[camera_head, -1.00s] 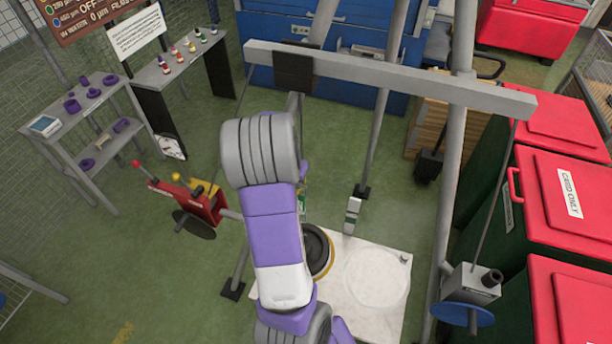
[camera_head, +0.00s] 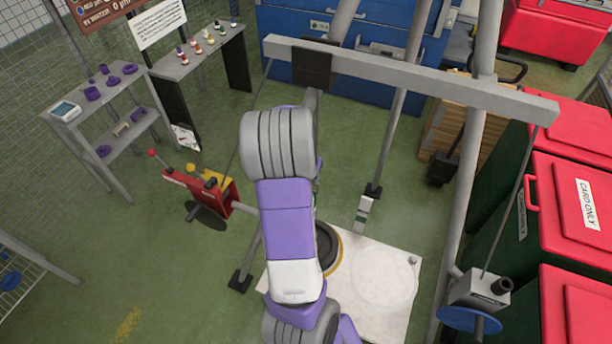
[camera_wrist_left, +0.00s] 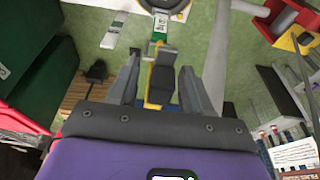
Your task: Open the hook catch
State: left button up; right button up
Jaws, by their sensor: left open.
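My left arm (camera_head: 285,215) crosses the middle of the head view and hides its own gripper and the spot beneath it. In the left wrist view, my left gripper (camera_wrist_left: 160,64) is open, with a finger on each side. Between and just beyond the fingers is a dark block with yellow edges (camera_wrist_left: 160,85), and a green-and-white labelled piece (camera_wrist_left: 160,25) lies past it. These may be the hook catch, but I cannot clearly make out a hook. Whether the fingers touch anything is unclear. My right gripper is in neither view.
A grey beam (camera_head: 430,85) on slanted legs spans the scene. A white floor plate (camera_head: 395,325) carries a dark round ring (camera_head: 327,245). A red box (camera_head: 205,190) is left, a grey box with a blue disc (camera_head: 470,320) right. Red-lidded bins (camera_head: 575,205) line the right side.

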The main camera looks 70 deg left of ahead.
pick_arm(q)
jog(key=v, duration=0.7)
jog(key=shift+r+p, duration=0.1)
jog(key=shift+p, duration=0.2)
